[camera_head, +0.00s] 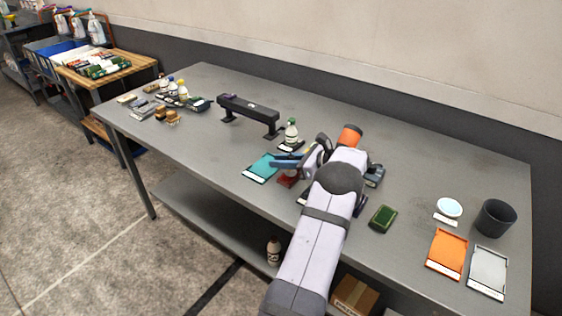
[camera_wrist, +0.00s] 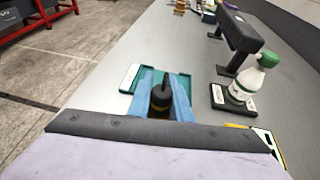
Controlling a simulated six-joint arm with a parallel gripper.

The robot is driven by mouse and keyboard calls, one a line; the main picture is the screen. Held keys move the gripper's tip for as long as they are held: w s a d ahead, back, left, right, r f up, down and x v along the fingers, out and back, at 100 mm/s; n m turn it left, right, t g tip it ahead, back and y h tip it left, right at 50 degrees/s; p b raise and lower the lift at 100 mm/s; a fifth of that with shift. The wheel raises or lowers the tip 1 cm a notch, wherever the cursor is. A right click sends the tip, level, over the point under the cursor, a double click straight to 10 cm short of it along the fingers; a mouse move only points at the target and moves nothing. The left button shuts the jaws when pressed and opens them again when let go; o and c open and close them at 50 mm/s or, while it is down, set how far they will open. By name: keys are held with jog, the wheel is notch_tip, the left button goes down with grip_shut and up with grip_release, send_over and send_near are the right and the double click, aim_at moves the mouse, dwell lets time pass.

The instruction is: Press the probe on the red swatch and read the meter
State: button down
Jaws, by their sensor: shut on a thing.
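My gripper (camera_wrist: 164,92) is shut on a dark, upright probe (camera_wrist: 161,97) with a thin gold band, held between its blue fingers. In the head view my gripper (camera_head: 289,161) is beside the teal tray (camera_head: 259,171). The teal tray also shows beyond the fingers in the wrist view (camera_wrist: 127,94). A small red patch (camera_head: 288,179), perhaps the red swatch, shows just below the fingers; I cannot tell whether the probe touches it. It is hidden in the wrist view. A dark blue-grey device (camera_head: 375,175), possibly the meter, is partly behind my arm; no reading is legible.
A green-capped bottle (camera_wrist: 244,80) stands on a black labelled base (camera_wrist: 222,101), close right of the fingers. A long black raised bar (camera_head: 249,112) stands beyond it. A green pad (camera_head: 382,218), orange tray (camera_head: 446,252), grey tray (camera_head: 488,270) and dark cup (camera_head: 495,219) are at right.

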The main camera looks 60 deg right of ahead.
jog(key=shift+f+b, duration=0.35)
dwell(0.8)
jog(key=shift+r, duration=0.15)
notch_tip(320, 180, up, 7)
jog(key=p, duration=0.1)
dwell(0.8)
dwell(1.0)
